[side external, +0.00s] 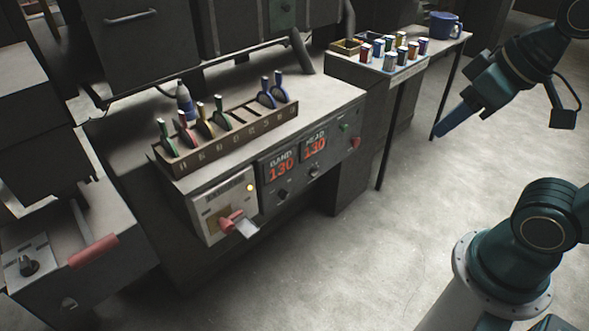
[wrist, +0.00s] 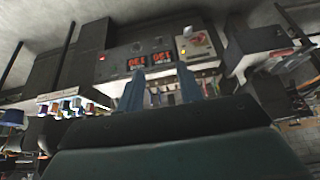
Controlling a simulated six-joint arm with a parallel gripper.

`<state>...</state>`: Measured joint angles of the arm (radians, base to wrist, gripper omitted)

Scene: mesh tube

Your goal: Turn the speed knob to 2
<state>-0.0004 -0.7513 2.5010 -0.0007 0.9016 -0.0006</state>
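A black knob (side external: 28,264) sits on a pale plate with marks at the far left of the side external view; the marks are too small to read. Two small dark knobs, one (side external: 283,194) and another (side external: 314,171), sit under the red displays. I cannot tell from any label which knob is the speed knob. My gripper (side external: 440,132) hangs in the air at the upper right of the side external view, well away from all the knobs. In the wrist view its two blue fingers (wrist: 161,84) stand apart with nothing between them.
The red displays (side external: 282,168) read 130. A red-handled lever (side external: 232,220) and a red bar (side external: 94,250) stick out in front. A rack of coloured levers (side external: 235,137) stands on the bench. A blue mug (side external: 445,26) and several small tins are on the side table. The floor before my arm is clear.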

